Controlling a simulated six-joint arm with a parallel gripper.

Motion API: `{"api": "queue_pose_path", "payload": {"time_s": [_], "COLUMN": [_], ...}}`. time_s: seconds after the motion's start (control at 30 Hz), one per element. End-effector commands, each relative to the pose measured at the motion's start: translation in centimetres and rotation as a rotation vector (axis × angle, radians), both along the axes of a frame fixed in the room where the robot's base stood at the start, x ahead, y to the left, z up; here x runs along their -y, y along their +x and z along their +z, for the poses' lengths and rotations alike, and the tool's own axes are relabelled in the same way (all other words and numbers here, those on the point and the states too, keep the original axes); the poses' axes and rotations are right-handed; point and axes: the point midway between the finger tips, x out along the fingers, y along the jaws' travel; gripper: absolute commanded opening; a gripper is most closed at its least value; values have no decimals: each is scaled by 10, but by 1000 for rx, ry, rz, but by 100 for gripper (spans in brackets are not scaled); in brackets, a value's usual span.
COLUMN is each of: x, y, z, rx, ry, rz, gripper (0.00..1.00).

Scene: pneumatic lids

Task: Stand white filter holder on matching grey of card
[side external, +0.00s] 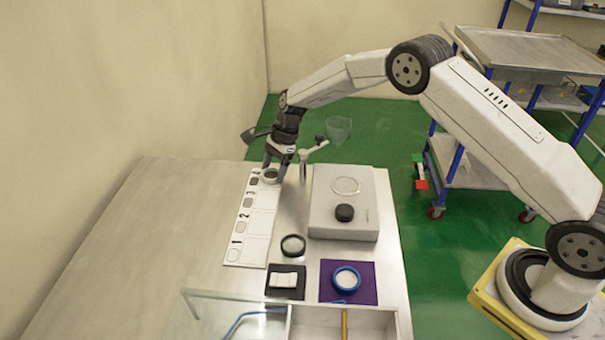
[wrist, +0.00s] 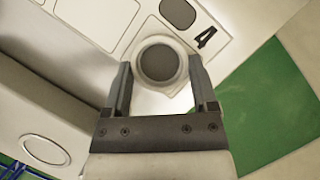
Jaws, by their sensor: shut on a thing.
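The white filter holder (wrist: 160,63) is a round white ring with a dark grey centre. It also shows in the side view (side external: 270,176) at the far end of the card. My gripper (wrist: 160,75) is shut on it, one finger on each side. In the side view my gripper (side external: 276,172) points down over the card's far end. The white card (side external: 262,222) has numbered places with grey patches. In the wrist view a grey patch (wrist: 178,12) and the number 4 lie just beyond the holder. I cannot tell whether the holder touches the card.
A grey box (side external: 325,218) with a pale ring and black knob stands right of the card. A black ring (side external: 293,236), a black mat (side external: 285,294) with a white block, and a purple mat (side external: 327,268) with a blue ring lie nearer. The table's left is clear.

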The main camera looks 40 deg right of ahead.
Motion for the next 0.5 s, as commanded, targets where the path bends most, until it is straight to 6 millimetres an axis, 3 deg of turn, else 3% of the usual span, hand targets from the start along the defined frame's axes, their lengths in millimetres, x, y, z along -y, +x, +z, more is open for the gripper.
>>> {"api": "queue_pose_path", "payload": {"time_s": [0.03,0.1,0.5], "x": [0,0,0], "y": [0,0,0], "z": [-1,0,4], "rx": [0,0,1], "ry": [0,0,0], "rz": [0,0,0], "gripper": [81,100,100]}}
